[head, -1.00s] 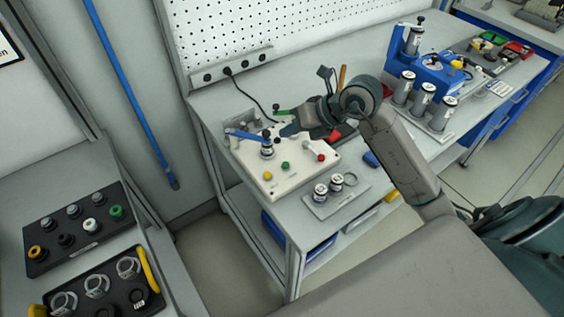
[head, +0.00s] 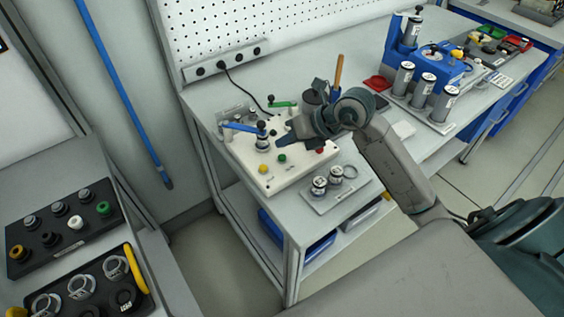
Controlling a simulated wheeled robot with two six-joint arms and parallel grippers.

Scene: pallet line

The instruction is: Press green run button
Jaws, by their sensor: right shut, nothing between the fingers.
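The green run button (head: 282,158) sits on the front part of a white control box (head: 255,180), between a yellow button (head: 263,169) and a red button (head: 319,150). My right gripper (head: 281,139) is shut and empty, its tip over the box just behind and above the green button. I cannot tell a touch; a gap seems to show between them. My right arm comes in from the right and partly covers the box's right side. My left gripper is not in view.
A blue-handled valve (head: 240,127) and a green-handled one (head: 283,104) stand near my gripper. A small plate with two labelled cylinders (head: 319,186) lies in front of the box. A blue fixture (head: 430,70) with several cylinders stands at the right.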

